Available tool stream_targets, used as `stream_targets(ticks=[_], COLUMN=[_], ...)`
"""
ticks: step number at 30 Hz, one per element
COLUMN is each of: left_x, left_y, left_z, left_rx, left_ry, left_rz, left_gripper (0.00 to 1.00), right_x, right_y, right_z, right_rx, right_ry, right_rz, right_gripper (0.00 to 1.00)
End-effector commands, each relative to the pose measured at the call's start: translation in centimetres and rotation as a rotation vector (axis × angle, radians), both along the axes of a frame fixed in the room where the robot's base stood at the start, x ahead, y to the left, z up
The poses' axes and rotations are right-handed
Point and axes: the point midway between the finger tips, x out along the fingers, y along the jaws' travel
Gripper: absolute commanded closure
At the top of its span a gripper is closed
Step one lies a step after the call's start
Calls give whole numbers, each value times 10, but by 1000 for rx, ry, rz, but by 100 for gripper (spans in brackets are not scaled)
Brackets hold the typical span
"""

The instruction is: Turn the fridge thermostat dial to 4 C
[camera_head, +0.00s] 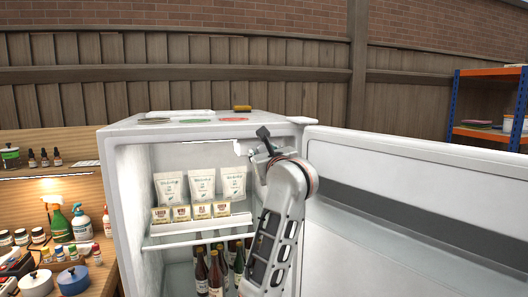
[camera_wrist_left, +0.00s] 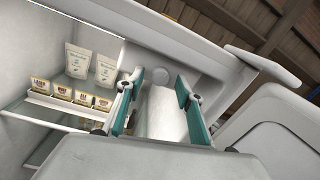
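The white fridge (camera_head: 125,211) stands open, its door (camera_head: 415,200) swung out to the right. My left gripper (camera_head: 262,139) is at the upper right of the fridge opening, and my arm hides part of the inside there. In the left wrist view the two teal fingers (camera_wrist_left: 160,82) are spread apart, with nothing clearly held between them. A pale round shape (camera_wrist_left: 163,75), perhaps the thermostat dial, shows between the fingertips. A white block (camera_wrist_left: 165,116) lies below it, also between the fingers. No dial marks are readable. My right gripper is not in view.
White pouches (camera_head: 202,184) and small labelled boxes (camera_head: 181,213) stand on the fridge's upper shelf, left of my gripper. Bottles (camera_head: 215,273) stand below. A wooden bench with spray bottles (camera_head: 81,222) is at left. The open door bounds the space at right.

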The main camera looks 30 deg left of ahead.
Motion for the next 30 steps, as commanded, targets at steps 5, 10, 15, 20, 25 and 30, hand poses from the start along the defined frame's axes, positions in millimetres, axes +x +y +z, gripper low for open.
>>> stream_targets(ticks=[5, 10, 15, 20, 25, 30], left_x=[0, 0, 0, 0, -1, -1], left_y=[0, 0, 0, 0, 0, 0], left_z=[0, 0, 0, 0, 0, 1], left_rx=[0, 0, 2, 18, 69, 151], left_ry=[0, 0, 2, 21, 80, 177], left_rz=[0, 0, 1, 1, 0, 0], left_gripper=[66, 100, 100, 100, 100, 100], right_x=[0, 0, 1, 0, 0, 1], right_y=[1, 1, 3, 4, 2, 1], right_z=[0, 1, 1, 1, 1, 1], right_rx=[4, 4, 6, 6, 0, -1], right_ry=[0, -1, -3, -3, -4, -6], right_rz=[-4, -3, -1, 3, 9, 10], right_gripper=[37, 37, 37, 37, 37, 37])
